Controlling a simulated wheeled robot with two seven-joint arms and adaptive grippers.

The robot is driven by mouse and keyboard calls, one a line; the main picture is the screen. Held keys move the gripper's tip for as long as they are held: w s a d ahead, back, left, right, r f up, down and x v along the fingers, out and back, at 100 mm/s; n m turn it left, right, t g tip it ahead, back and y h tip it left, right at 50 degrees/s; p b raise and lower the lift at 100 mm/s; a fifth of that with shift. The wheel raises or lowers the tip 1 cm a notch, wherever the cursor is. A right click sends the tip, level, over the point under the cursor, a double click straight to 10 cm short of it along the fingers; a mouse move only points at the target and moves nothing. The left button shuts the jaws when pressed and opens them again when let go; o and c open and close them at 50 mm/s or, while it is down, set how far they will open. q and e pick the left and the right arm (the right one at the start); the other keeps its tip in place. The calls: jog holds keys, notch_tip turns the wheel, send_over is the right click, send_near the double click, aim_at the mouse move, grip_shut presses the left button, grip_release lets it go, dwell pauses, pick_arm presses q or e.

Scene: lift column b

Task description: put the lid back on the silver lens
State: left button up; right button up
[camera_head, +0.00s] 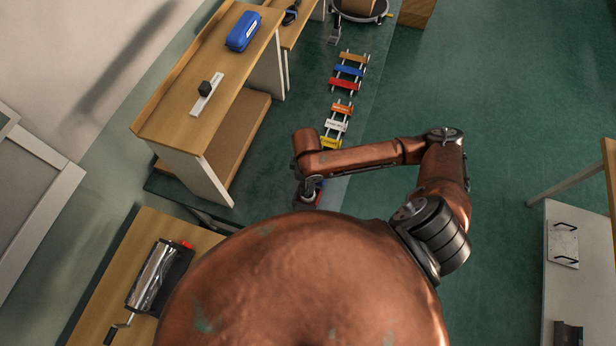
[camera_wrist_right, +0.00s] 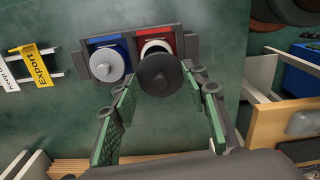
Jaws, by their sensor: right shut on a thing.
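In the right wrist view, a dark holder (camera_wrist_right: 181,43) has a blue pad and a red pad. A silver-grey round piece with a small knob (camera_wrist_right: 107,64) sits at the blue pad. A black round lid-like piece (camera_wrist_right: 159,74) is in front of the red pad, with a pale ring (camera_wrist_right: 155,46) partly hidden behind it. My right gripper (camera_wrist_right: 158,82) has its green-padded fingers shut on the black piece's sides. Whether the black piece touches the pale ring cannot be told. In the head view, my right gripper (camera_head: 309,190) is at the holder, mostly hidden by my arm. My left gripper is out of view.
Coloured labelled bars (camera_head: 341,110) lie in a row on the dark surface beyond the holder. A wooden bench (camera_head: 185,115) with a blue case (camera_head: 243,31) stands to the left. A crank machine (camera_head: 158,277) sits on a table at lower left.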

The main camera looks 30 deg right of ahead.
jog(key=shift+w+d+r+n, duration=0.15)
jog(key=shift+w+d+n, duration=0.05)
jog(key=shift+n, duration=0.3)
jog(key=shift+w, duration=0.1)
jog(key=shift+f+b, duration=0.75)
jog(key=shift+f, duration=0.05)
jog(key=shift+f+b, duration=0.3)
jog(key=shift+b, duration=0.1)
notch_tip(320, 180, down, 2)
jog(key=b, duration=0.3)
jog(key=shift+f, duration=1.2)
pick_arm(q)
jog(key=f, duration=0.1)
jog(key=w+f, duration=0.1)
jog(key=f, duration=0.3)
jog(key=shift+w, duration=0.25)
